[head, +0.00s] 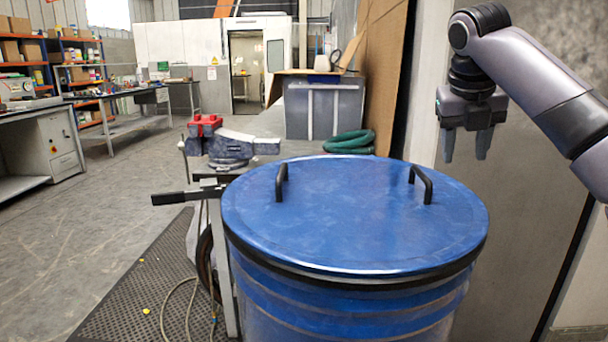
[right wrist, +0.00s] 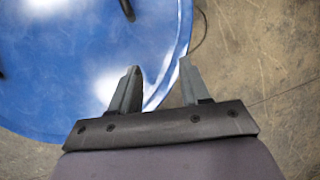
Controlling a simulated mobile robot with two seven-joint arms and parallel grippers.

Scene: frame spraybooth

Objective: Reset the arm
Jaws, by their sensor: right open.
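My right arm (head: 530,75) comes in from the right in the head view and is bent at the elbow. My right gripper (head: 467,158) hangs with its fingers pointing down, above and to the right of the blue drum lid. Its two fingers are apart with nothing between them. In the right wrist view the open gripper (right wrist: 160,82) shows over the lid's edge, with floor beyond. My left gripper is in neither view.
A blue drum with a blue lid (head: 350,225) and two black handles stands in front. Behind it are a bench vise (head: 230,148), a green coiled hose (head: 350,142) and a grey bin (head: 323,108). A wall panel (head: 520,200) stands close to my right arm. Open floor (head: 110,200) lies left.

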